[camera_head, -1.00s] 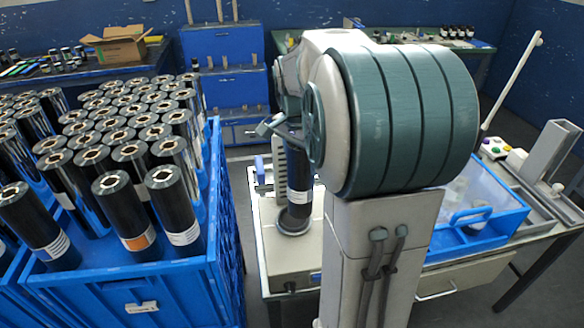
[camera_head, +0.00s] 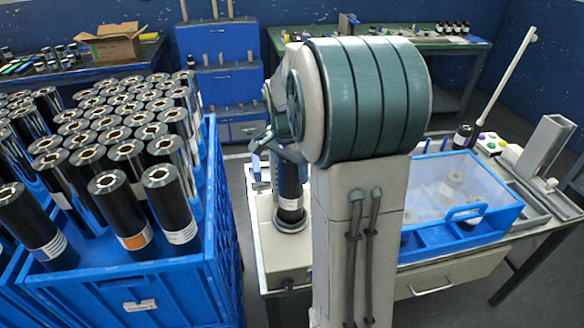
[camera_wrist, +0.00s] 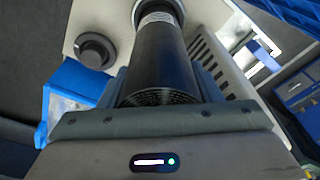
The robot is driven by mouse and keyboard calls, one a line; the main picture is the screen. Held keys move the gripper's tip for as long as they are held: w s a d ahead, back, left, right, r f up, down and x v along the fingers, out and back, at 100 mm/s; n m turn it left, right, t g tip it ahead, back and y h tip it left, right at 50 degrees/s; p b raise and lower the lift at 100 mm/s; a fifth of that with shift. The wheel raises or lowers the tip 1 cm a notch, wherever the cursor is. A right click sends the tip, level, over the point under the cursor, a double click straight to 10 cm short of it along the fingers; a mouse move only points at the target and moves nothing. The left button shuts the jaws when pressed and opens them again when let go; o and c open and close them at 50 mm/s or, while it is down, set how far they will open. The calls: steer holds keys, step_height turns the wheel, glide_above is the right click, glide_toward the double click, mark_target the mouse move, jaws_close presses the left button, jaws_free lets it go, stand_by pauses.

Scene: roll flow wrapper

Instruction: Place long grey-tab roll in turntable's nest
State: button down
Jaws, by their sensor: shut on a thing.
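A long black roll (camera_head: 290,185) with a white label band near its lower end stands upright over the round grey turntable nest (camera_head: 291,227) on the pale machine. Its lower end is at the ring in the head view; I cannot tell whether it is fully seated. My gripper (camera_head: 274,147) is shut on the upper part of the roll, partly hidden behind my arm. In the wrist view the roll (camera_wrist: 160,60) runs away from my gripper (camera_wrist: 155,112) to its labelled end at the top edge, where the nest is mostly cut off. The tab colour is unclear.
A blue crate (camera_head: 225,250) full of upright rolls stands left of the machine. A blue bin with a clear lid (camera_head: 455,185) is on the bench to the right. A dark round knob (camera_wrist: 95,50) sits beside the roll in the wrist view.

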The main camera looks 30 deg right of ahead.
steer(key=shift+c, duration=2.2)
jaws_free()
steer(key=shift+f, duration=0.1)
steer(key=r, duration=0.3)
steer(key=a+r, duration=0.1)
steer(key=r, duration=0.7)
steer(key=shift+s+a+p, duration=0.15)
steer(key=shift+s+p, duration=0.1)
steer(key=shift+p, duration=0.05)
steer(key=shift+r, duration=0.4)
steer(key=shift+s+a+r, duration=0.15)
steer(key=shift+s+a, duration=0.05)
steer(key=s+a+f+n, duration=0.3)
steer(key=s+a+n, duration=0.1)
steer(key=s, duration=0.2)
steer(key=s+a+f+n+t, duration=0.1)
steer(key=s+a+f+n, duration=0.2)
steer(key=s+a+n, duration=0.1)
steer(key=s+a+f+n+t+y, duration=0.1)
steer(key=s+a+f+n, duration=0.2)
steer(key=s, duration=0.5)
steer(key=shift+a+n, duration=0.55)
steer(key=shift+n, duration=0.65)
steer(key=shift+f, duration=0.1)
